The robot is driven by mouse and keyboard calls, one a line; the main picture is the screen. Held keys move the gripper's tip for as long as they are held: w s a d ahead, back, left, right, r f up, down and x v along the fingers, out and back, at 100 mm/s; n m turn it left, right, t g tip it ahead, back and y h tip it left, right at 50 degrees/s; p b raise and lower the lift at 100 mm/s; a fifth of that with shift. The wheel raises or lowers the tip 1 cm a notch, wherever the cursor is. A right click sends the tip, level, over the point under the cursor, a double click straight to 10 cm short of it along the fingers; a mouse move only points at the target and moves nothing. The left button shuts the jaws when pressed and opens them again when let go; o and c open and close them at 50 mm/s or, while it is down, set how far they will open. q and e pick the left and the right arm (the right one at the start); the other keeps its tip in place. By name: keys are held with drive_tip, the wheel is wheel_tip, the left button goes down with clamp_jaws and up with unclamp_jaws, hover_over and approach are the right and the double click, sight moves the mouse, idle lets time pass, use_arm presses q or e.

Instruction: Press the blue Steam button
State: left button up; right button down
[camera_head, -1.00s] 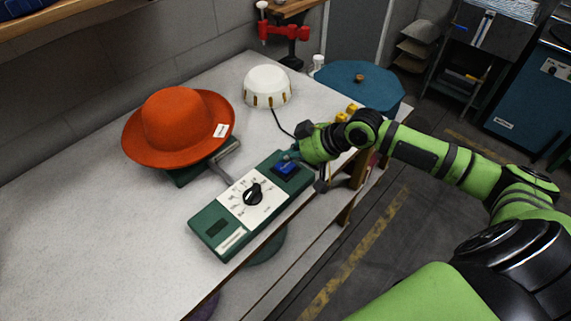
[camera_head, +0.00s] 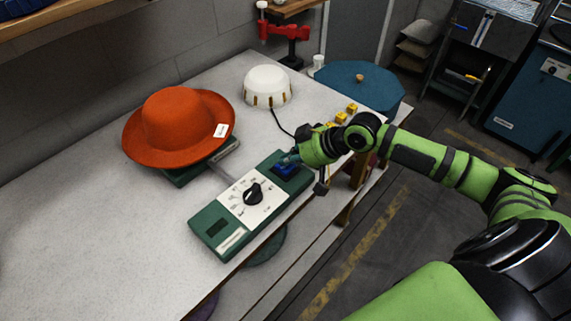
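The blue Steam button (camera_head: 285,168) sits at the far right end of a green control box (camera_head: 210,227) with a white dial panel and a black knob (camera_head: 253,194). The box lies along the table's front edge. My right gripper (camera_head: 292,157) is at the button, its tip over the button's upper right part. I cannot tell whether it touches the button. The fingers are small and partly hidden by the wrist, so their opening does not show. My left gripper is not in view.
An orange hat (camera_head: 172,122) rests on a green base left of the box. A white dome (camera_head: 267,86) with a cable stands behind. Several yellow blocks (camera_head: 351,108) and a blue round lidded thing (camera_head: 358,84) are at the right. The table (camera_head: 95,235) is clear at the left.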

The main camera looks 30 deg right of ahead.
sight(288, 167)
drive_tip(key=shift+f, duration=0.45)
idle(0.4)
drive_tip(key=shift+r, duration=0.1)
drive_tip(key=shift+r+p, duration=0.85)
drive_tip(key=shift+p, duration=0.15)
drive_tip(key=shift+r, duration=0.1)
wheel_tip(288, 167, up, 5)
drive_tip(key=p, duration=0.5)
idle(0.4)
